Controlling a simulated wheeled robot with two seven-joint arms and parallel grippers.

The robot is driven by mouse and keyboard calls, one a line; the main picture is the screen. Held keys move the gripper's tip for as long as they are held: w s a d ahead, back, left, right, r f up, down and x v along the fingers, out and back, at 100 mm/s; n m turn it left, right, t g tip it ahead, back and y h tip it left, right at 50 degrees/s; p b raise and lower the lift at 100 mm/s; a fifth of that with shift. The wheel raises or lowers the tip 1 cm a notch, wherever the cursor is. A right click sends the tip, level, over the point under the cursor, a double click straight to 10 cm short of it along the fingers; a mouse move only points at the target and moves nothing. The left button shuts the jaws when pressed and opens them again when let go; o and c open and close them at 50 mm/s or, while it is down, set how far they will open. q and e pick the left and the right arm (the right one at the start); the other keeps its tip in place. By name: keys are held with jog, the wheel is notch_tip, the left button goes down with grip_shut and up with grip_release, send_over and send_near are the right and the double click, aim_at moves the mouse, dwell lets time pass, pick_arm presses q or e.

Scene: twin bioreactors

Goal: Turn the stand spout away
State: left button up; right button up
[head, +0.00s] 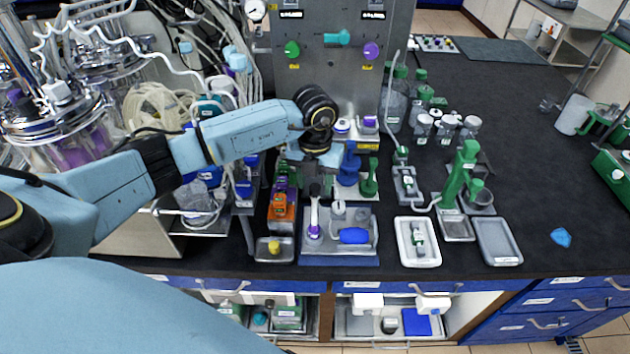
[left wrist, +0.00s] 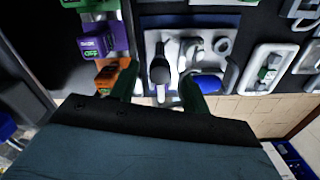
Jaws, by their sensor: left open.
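My left gripper (head: 316,160) is over the back of a blue-and-white tray (head: 340,260) at the front middle of the bench. In the left wrist view its two dark green fingers (left wrist: 160,85) are apart. A pale, slim piece with a dark round end (left wrist: 160,72) shows between them; I cannot tell whether they touch it. In the head view this piece (head: 314,212) has a purple band. I cannot tell for sure whether it is the stand spout. A green upright stand (head: 462,170) with a side arm is further right. My right gripper is not in view.
An orange and purple device (head: 281,208) stands close left of the tray. A blue piece (head: 354,236) lies on it. A white dish (head: 418,242) and grey tray (head: 497,241) are to the right. A grey panel (head: 345,65) rises behind.

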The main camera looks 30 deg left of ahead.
pick_arm(q)
jog(key=shift+f, duration=0.3)
grip_shut()
